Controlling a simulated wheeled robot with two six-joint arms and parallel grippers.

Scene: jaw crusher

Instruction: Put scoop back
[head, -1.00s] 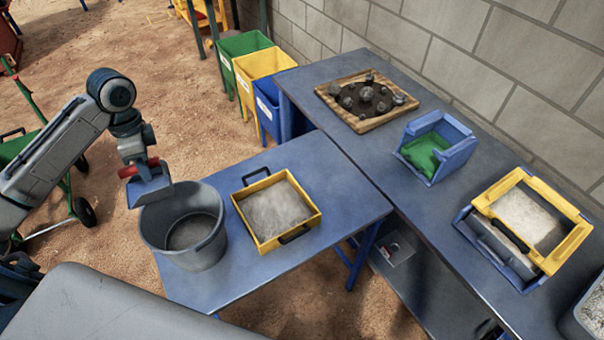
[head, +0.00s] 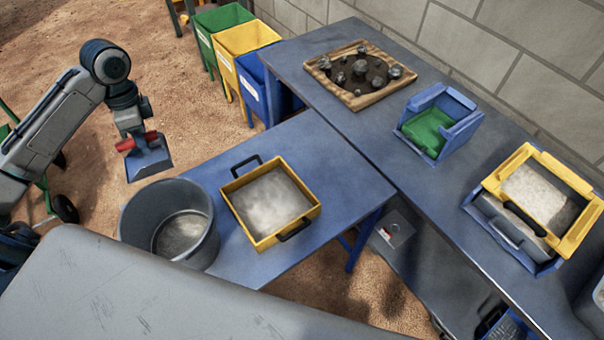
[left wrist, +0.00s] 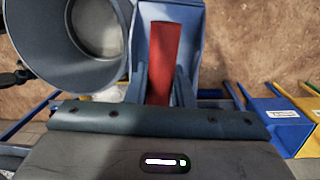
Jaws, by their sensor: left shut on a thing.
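The scoop (head: 150,164) has a blue pan and a red handle. My left gripper (head: 136,141) is shut on its handle and holds it up beside the far rim of the grey bucket (head: 130,228). In the left wrist view the red handle of the scoop (left wrist: 166,50) runs between the fingers of the left gripper (left wrist: 165,75), with the blue pan beyond. The grey bucket (left wrist: 50,70) is at the left there. My right gripper is not in view.
A yellow tray (head: 262,243) of pale powder stands right of the bucket on the blue table (head: 330,160). On the rear bench are a wooden tray of stones (head: 318,62), a blue bin with green inside (head: 464,137) and a yellow-framed box (head: 573,240). Coloured bins (head: 248,65) stand behind.

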